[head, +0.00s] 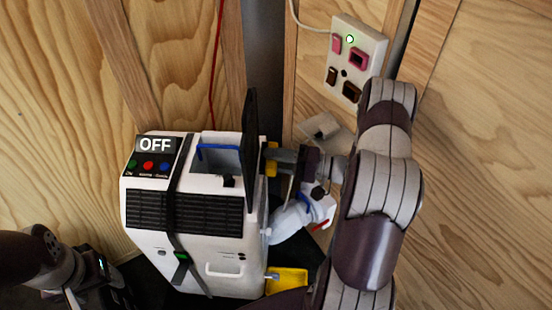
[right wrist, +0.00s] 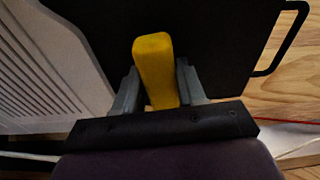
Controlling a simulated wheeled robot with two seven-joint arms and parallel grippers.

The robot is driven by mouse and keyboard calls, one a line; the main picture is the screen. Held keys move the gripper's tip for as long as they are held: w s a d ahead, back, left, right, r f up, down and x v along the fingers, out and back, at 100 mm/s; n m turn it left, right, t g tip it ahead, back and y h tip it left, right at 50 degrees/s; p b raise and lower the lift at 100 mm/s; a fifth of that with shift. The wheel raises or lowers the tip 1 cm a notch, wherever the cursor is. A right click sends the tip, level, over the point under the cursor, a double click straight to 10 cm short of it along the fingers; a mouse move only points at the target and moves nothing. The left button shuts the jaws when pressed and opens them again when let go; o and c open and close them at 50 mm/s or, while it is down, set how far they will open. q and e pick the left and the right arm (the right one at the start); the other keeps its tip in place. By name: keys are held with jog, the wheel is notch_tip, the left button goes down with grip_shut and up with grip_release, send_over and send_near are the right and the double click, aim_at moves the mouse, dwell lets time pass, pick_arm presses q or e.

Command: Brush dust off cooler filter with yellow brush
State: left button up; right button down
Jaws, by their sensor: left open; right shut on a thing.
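The white cooler (head: 190,240) stands upright with its display reading OFF. A thin black panel (head: 250,120) stands up along its right side, and a blue-edged part (head: 217,147) shows in its open top. I cannot tell for certain which part is the filter. My right gripper (head: 278,160) is shut on the yellow brush (head: 271,155), beside the black panel. In the right wrist view the yellow brush (right wrist: 154,70) is between the fingers, in front of the black panel (right wrist: 205,45); its bristles are hidden. My left gripper (head: 112,290) is open and empty at the lower left.
A wall panel (head: 372,50) with sockets and a plugged cable is behind my right arm. A black strap (head: 173,210) crosses the cooler front. A yellow object (head: 290,281) lies at the cooler's lower right. Wooden walls close in the back.

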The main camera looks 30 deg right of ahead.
jog(key=shift+p+x, duration=0.3)
jog(key=shift+x, duration=0.55)
